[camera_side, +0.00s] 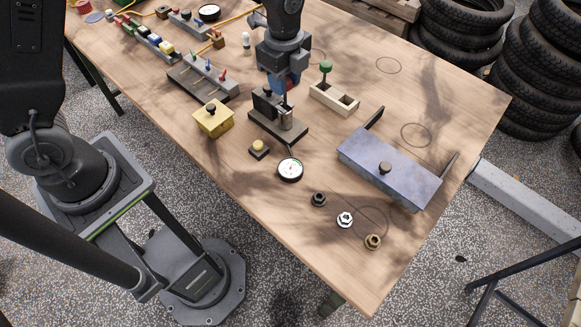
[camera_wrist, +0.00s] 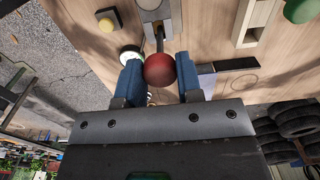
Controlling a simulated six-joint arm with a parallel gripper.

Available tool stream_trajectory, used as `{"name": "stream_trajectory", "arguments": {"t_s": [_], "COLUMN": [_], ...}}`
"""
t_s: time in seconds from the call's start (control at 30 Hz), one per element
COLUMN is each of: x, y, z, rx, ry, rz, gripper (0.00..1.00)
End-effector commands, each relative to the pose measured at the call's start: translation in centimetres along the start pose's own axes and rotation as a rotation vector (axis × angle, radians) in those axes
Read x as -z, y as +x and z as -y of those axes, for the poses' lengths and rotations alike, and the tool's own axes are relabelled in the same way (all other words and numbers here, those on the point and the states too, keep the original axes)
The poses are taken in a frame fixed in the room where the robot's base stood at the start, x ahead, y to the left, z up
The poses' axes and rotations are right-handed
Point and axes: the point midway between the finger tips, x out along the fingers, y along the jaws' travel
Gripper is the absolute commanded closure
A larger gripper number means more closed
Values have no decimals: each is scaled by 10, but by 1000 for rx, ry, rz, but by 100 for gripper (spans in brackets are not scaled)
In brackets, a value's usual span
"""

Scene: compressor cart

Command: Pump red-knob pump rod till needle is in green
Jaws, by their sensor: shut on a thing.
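The red knob (camera_wrist: 159,70) sits between the two blue fingers of my gripper (camera_wrist: 160,78) in the wrist view, and the fingers are shut on it. A thin metal rod (camera_wrist: 159,38) runs from the knob to the pump. In the side view my gripper (camera_side: 285,86) is above the pump's dark base (camera_side: 290,134), and the knob is mostly hidden by the fingers. The round gauge (camera_side: 290,169) with a white dial and black rim lies in front of the pump. Its needle is too small to read. Part of the gauge (camera_wrist: 129,51) shows beside the left finger.
A yellow box (camera_side: 213,119) with a black knob and a yellow button (camera_side: 259,147) stand left of the pump. A tray (camera_side: 335,99) with a green knob (camera_side: 326,66) is close on the right. A blue-grey lidded box (camera_side: 388,168) and several nuts (camera_side: 345,219) lie farther right.

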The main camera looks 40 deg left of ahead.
Motion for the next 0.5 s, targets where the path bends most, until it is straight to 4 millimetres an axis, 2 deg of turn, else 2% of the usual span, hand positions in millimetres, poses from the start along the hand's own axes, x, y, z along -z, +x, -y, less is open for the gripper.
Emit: {"name": "stream_trajectory", "arguments": {"t_s": [0.5], "x": [0], "y": [34], "z": [0], "rx": [-2], "ry": [0], "rz": [0], "gripper": [91]}}
